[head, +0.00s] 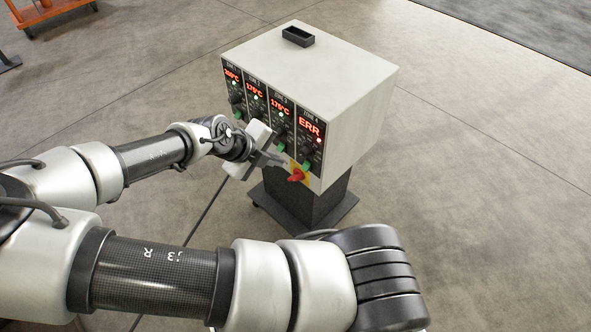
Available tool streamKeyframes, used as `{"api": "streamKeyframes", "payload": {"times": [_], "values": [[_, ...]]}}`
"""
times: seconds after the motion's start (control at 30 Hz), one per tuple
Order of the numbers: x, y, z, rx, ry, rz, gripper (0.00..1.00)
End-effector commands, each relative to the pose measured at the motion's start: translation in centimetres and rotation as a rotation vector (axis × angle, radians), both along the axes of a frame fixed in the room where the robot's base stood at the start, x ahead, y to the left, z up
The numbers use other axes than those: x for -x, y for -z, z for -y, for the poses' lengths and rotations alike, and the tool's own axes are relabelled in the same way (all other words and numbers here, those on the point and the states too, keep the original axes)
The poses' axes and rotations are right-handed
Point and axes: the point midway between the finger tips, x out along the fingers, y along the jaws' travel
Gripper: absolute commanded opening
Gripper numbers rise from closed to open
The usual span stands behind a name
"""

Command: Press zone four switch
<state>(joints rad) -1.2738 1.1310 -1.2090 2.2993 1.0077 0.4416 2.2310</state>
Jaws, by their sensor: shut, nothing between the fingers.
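The control box (345,110) is pale grey, with a dark front divided into zone columns. The zone four display (309,127) at the right end reads ERR in red, with a red light (319,140) below it. Lower in that column are a dark knob and a green switch (306,165). My gripper (282,161) is shut and empty. Its fingertips are in front of the lower panel, just left of the zone four green switch. I cannot tell whether they touch the panel.
The other zone displays (255,91) show temperatures with green lights. A black tray (298,37) lies on top of the box. A dark pedestal (305,203) carries the box. Floor to the right is clear.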

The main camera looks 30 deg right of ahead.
Motion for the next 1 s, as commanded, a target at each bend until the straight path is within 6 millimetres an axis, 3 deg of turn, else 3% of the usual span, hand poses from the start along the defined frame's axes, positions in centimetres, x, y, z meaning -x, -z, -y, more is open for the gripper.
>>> {"api": "streamKeyframes", "payload": {"times": [0.37, 0.8, 1.0], "values": [[-0.1, 0.8, 0.4, -0.003, 0.001, -0.004, 0.0], [-1.8, 8.1, 5.3, -0.004, 0.005, -0.003, 0.0], [-2.4, 10.5, 7.0, -0.004, 0.001, -0.003, 0.0]]}}
